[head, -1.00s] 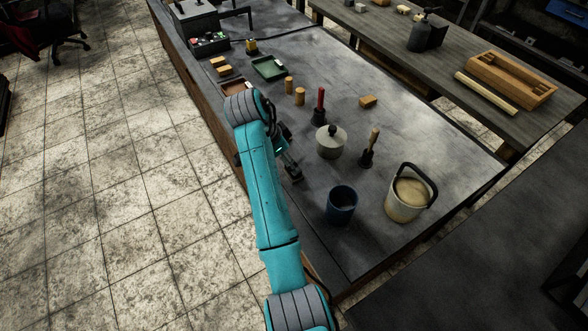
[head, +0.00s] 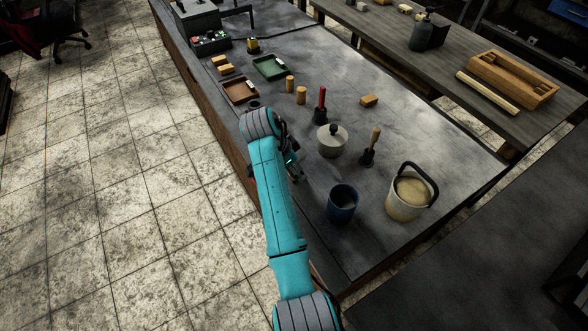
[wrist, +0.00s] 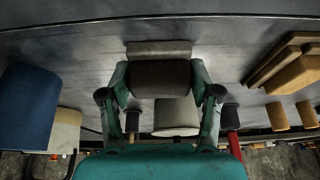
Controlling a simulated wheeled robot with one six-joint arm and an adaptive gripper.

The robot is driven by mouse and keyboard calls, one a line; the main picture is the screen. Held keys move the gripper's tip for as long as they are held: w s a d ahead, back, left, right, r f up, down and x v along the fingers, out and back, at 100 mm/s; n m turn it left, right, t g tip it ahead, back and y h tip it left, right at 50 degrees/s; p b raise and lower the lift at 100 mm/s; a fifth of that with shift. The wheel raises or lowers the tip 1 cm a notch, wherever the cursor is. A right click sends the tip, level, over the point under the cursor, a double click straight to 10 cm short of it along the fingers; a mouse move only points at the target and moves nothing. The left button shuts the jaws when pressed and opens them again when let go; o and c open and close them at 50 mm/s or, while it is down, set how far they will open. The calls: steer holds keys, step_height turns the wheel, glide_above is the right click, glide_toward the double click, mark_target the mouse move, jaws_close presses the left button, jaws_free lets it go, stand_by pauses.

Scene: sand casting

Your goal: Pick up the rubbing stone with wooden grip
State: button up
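The rubbing stone shows in the wrist view as a pale grey block (wrist: 159,48) with a thick dark brown grip (wrist: 160,78), lying on the dark bench top. In the head view my arm mostly hides it. My gripper (wrist: 160,73) is spread wide, one finger at each end of the brown grip. The fingers are close to the grip; I cannot see a clear gap or firm contact. In the head view my gripper (head: 292,170) is low over the bench near its left edge.
Close by stand a lidded grey pot (head: 332,140), a blue cup (head: 342,204), a cream bucket (head: 403,206) and a black rammer with wooden handle (head: 370,147). A red-handled rammer (head: 320,108) and a brown tray (head: 240,90) are farther back.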

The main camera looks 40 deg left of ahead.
steer(key=c, duration=0.5)
step_height(320, 180, up, 10)
steer(key=shift+r, duration=0.1)
